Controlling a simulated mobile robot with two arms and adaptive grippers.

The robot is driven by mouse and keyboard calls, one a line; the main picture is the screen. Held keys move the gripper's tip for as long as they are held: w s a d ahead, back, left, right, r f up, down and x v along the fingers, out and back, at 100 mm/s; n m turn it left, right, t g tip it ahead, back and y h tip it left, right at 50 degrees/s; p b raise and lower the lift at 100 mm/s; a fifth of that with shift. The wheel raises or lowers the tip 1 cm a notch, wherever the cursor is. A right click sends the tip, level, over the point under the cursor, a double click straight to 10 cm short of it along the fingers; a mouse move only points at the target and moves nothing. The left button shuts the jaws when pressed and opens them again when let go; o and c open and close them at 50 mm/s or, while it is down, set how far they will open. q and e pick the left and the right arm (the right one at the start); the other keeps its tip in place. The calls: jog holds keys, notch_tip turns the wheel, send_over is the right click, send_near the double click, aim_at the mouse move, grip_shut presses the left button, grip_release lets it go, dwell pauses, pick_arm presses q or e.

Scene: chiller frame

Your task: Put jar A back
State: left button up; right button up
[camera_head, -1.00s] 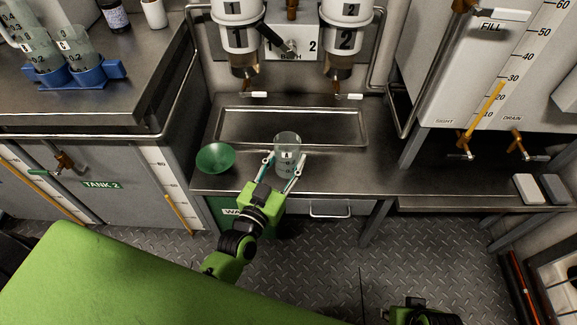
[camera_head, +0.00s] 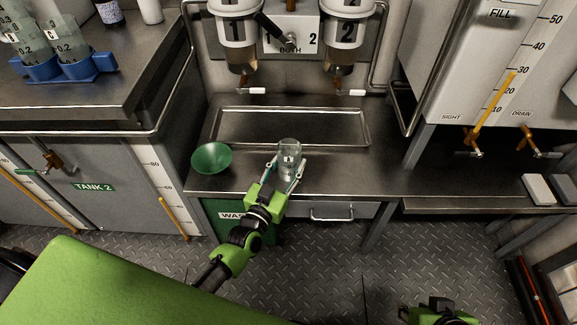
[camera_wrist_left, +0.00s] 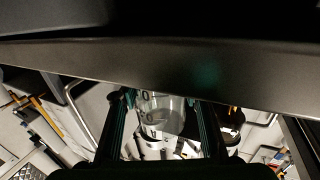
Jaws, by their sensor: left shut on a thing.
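A clear, marked jar (camera_head: 289,147) stands upright at the front of the steel counter, right of a green funnel-like bowl. In the left wrist view the jar (camera_wrist_left: 163,115) shows between the two dark teal fingers of my left gripper (camera_wrist_left: 165,125). A blue rack (camera_head: 98,64) on the left bench holds similar jars (camera_head: 66,42). Only a piece of my right arm (camera_head: 432,312) shows at the bottom edge; its jaws cannot be made out.
The green bowl (camera_head: 211,158) is close on the left. Behind the jar is a shallow drip tray (camera_head: 290,127) under two dispensers (camera_head: 236,32) with taps. A tank (camera_head: 500,70) with taps stands at right. Two small blocks (camera_head: 538,189) lie on the right ledge.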

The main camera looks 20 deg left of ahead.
aim_at(284, 171)
jog(key=shift+w+a+r, duration=0.1)
jog(key=shift+w, duration=0.15)
pick_arm(q)
jog(key=o, duration=1.3)
pick_arm(e)
jog(key=shift+w, duration=0.1)
